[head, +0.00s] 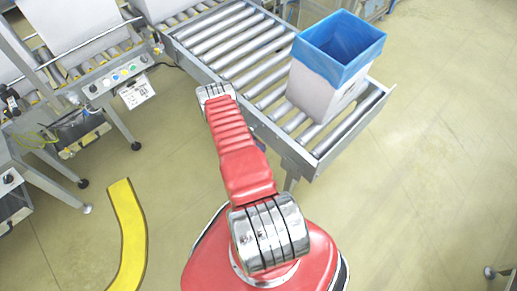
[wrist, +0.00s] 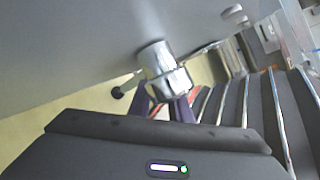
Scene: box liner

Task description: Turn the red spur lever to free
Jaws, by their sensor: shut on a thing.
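In the wrist view, my gripper (wrist: 166,104) has two dark purple fingers close together, below a shiny metal fitting (wrist: 160,58). A small bit of red, which looks like the red spur lever (wrist: 162,113), shows between the fingers. The fingers are shut on it. Most of the lever is hidden by the fingers and the fitting, so its angle cannot be told. In the head view, my red arm reaches to the near side of the roller conveyor (head: 262,124); the fingers and the lever are hidden there.
A white box with a blue liner (head: 338,50) stands on the conveyor's right end. A machine frame with a button panel (head: 118,78) stands at the left. A yellow floor stripe (head: 127,225) curves at lower left. The floor at right is mostly clear.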

